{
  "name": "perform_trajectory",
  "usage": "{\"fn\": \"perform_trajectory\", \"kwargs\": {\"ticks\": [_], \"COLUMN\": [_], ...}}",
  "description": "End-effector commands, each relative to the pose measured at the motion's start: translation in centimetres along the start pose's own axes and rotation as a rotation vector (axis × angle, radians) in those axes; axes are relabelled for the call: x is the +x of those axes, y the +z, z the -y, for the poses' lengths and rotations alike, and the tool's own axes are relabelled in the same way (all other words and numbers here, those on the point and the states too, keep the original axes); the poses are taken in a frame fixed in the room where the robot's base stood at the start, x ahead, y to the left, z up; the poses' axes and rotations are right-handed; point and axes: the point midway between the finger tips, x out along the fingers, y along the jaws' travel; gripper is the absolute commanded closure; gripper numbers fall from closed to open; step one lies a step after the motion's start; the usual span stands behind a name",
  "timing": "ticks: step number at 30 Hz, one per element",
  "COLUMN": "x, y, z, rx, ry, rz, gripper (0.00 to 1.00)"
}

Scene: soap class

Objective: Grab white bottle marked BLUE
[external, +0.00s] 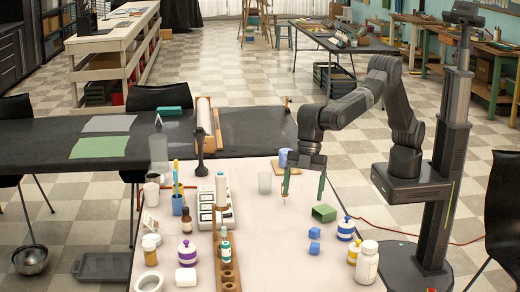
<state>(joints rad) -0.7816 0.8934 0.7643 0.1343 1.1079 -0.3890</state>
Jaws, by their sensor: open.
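A small white bottle with blue bands (346,229) stands upright at the right side of the pale table. I cannot read any lettering on it. A similar white bottle with purple bands (187,250) stands at the left front. A plain white capped bottle (367,264) stands in front of the blue-banded one, at the right front. My gripper (303,190) is open and points down over the back part of the table. It is behind and left of the blue-banded bottle, apart from it, with nothing between its fingers.
A green box (324,213) and two blue cubes (314,233) lie between my gripper and the right-hand bottles. A yellow-banded jar (353,251) stands beside the plain bottle. A wooden rack (228,272) stands front centre.

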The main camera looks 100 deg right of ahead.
Motion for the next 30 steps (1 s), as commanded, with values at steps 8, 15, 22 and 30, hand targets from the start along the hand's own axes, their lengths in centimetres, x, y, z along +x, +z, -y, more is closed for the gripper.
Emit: {"fn": "perform_trajectory", "kwargs": {"ticks": [8, 15, 22, 30], "x": [2.3, 3.3, 7.7, 10.7], "y": [-2.3, -2.4, -2.2, -2.1], "z": [16.9, 20.4, 21.1, 21.5], "rx": [-0.336, -0.405, -0.403, -0.401], "ry": [-0.152, -0.185, -0.184, -0.183], "rz": [0.001, 0.003, 0.004, 0.002], "gripper": [0.19, 0.19, 0.19, 0.19]}}
